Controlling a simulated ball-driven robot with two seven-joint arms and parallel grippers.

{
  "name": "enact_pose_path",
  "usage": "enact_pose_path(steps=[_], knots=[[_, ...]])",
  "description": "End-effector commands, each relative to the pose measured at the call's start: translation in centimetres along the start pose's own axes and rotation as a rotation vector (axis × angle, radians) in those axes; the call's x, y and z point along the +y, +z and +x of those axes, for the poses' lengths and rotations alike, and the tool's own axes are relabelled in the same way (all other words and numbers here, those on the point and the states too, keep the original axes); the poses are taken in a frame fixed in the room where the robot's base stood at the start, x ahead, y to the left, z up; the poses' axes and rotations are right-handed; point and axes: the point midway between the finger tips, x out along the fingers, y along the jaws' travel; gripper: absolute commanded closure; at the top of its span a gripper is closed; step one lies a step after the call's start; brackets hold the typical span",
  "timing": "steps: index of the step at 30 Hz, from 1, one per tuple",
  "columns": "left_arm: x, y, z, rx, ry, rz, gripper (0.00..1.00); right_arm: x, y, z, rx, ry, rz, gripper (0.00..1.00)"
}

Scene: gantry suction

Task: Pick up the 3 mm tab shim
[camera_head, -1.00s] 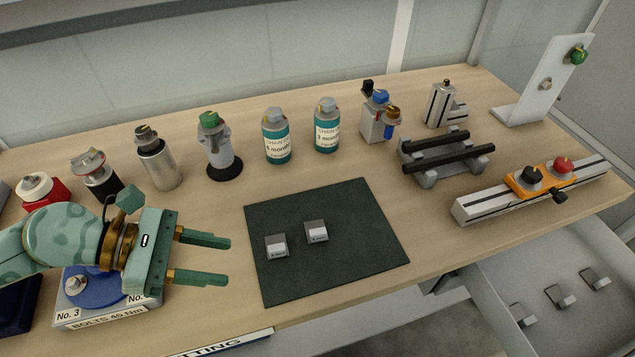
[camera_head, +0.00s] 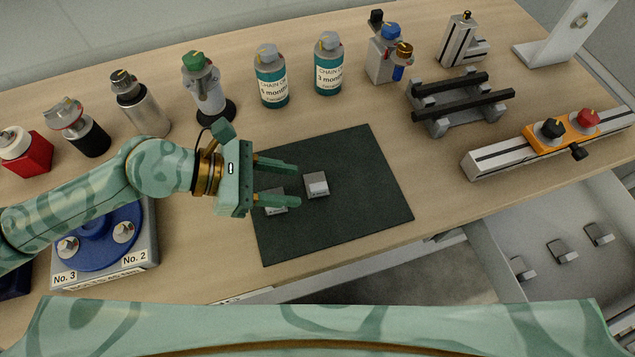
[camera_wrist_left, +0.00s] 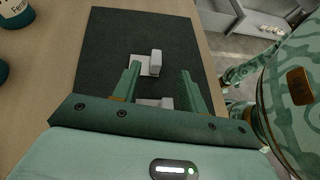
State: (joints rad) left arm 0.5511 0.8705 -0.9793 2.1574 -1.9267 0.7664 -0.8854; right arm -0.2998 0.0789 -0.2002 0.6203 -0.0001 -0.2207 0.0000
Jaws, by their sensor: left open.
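Two small grey tab shims lie on the dark green mat (camera_head: 355,205). One tab shim (camera_head: 317,184) is just beyond my fingertips; it also shows in the left wrist view (camera_wrist_left: 155,62). The other shim (camera_head: 274,204) is lower left, partly hidden by my lower finger; in the left wrist view this nearer shim (camera_wrist_left: 160,103) shows between the fingers, close to the palm. The labels are too small to read, so I cannot tell which is 3 mm. My left gripper (camera_head: 297,186) is open and empty above the mat. My right gripper is out of view.
Two teal-labelled cans (camera_head: 271,78) and a green-topped bottle (camera_head: 207,90) stand behind the mat. A black-railed stand (camera_head: 460,103) and an orange-clamped rail (camera_head: 560,135) are at right. Several grey pieces lie in the tray (camera_head: 535,215) at lower right. The mat's right side is clear.

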Motion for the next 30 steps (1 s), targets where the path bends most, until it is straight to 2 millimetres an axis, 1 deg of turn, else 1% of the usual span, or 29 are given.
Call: enact_pose_path(steps=[6, 9, 12, 17, 18, 20, 21, 22, 23, 30], knots=[[0.6, -0.4, 3.4, -0.002, -0.002, -0.001, 0.57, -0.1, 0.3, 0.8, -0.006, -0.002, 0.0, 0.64], [0.6, -0.3, 4.6, -0.002, -0.001, -0.001, 0.57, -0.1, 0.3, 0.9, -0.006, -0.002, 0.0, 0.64], [0.6, -0.3, 5.1, 0.0, 0.0, -0.002, 0.57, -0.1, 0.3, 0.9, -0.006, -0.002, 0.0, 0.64], [0.6, -0.3, 5.1, 0.0, 0.0, -0.001, 0.57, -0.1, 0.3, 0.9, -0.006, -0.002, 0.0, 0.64], [0.6, -0.3, 5.1, 0.0, 0.0, -0.001, 0.6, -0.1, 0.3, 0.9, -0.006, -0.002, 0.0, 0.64], [0.6, -0.3, 5.1, 0.0, 0.0, -0.001, 0.77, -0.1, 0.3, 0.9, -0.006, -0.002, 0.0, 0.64], [0.6, -0.3, 5.1, 0.0, 0.0, -0.001, 0.88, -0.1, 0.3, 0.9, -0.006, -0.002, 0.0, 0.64], [0.6, -0.3, 5.1, 0.0, 0.0, -0.002, 0.96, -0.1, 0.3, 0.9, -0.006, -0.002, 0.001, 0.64], [0.6, -0.3, 5.1, 0.0, 0.0, -0.001, 1.0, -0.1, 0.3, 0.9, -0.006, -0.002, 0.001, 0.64], [0.6, -0.3, 5.1, 0.0, 0.0, -0.001, 1.0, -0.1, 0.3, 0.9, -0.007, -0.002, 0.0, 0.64]])
